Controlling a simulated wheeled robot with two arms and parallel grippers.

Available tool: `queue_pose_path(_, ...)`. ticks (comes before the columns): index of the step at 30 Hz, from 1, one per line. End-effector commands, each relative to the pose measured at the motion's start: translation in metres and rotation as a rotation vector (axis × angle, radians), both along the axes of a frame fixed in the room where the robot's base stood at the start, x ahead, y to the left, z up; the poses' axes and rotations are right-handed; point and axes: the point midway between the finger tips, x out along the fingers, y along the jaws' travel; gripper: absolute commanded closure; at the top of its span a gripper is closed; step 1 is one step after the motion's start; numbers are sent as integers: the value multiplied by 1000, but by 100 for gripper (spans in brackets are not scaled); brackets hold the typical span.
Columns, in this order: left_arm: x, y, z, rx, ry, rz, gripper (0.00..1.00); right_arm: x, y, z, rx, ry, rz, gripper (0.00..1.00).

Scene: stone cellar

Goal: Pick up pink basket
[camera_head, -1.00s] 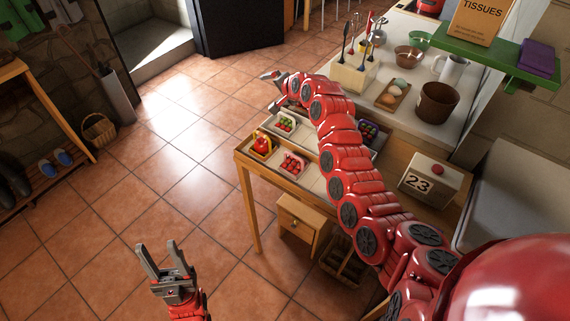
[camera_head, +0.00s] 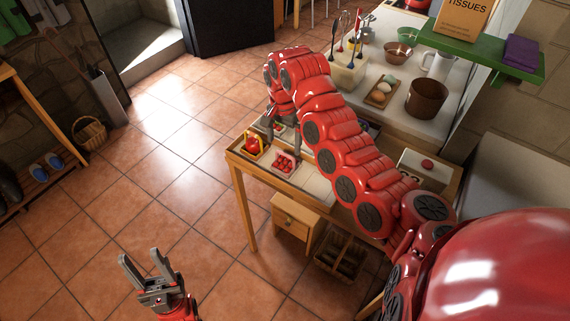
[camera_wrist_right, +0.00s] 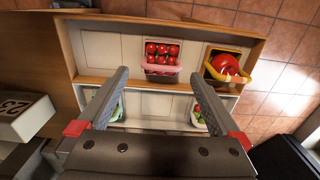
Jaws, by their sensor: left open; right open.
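The pink basket (camera_head: 285,164) holds several round red items and sits in a section of the shallow wooden tray-like tabletop (camera_head: 319,187). In the right wrist view the pink basket (camera_wrist_right: 161,69) is upright, just beyond and between the fingertips. My right gripper (camera_head: 283,136) points down over the tabletop beside the basket, open and empty; its fingers (camera_wrist_right: 160,76) show apart in the wrist view. No contact with the basket is visible. My left gripper (camera_head: 142,256) is open and empty over the floor at the lower left.
A yellow basket with a red item (camera_head: 252,146) stands beside the pink one. Baskets with green contents (camera_wrist_right: 198,118) are partly hidden by my right fingers. A counter with a brown pot (camera_head: 426,98) and utensil holder (camera_head: 349,74) lies behind.

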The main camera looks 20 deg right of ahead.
Motion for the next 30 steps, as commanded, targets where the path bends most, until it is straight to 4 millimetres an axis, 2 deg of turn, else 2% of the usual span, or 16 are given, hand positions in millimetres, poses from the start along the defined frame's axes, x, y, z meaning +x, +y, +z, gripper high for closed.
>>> queue_pose_path(3,0,0,-1,0,0,0,50,0,4,-22,6,0,2,0)
queue_pose_path(9,0,0,-1,0,0,0,50,0,1,-51,1,0,-1,0)
queue_pose_path(17,0,0,6,0,0,0,50,0,0,-65,-1,5,1,0)
queue_pose_path(23,0,0,23,0,0,0,50,2,1,-86,-2,2,1,0)
queue_pose_path(30,0,0,28,0,0,0,50,3,1,-109,-1,-1,1,0)
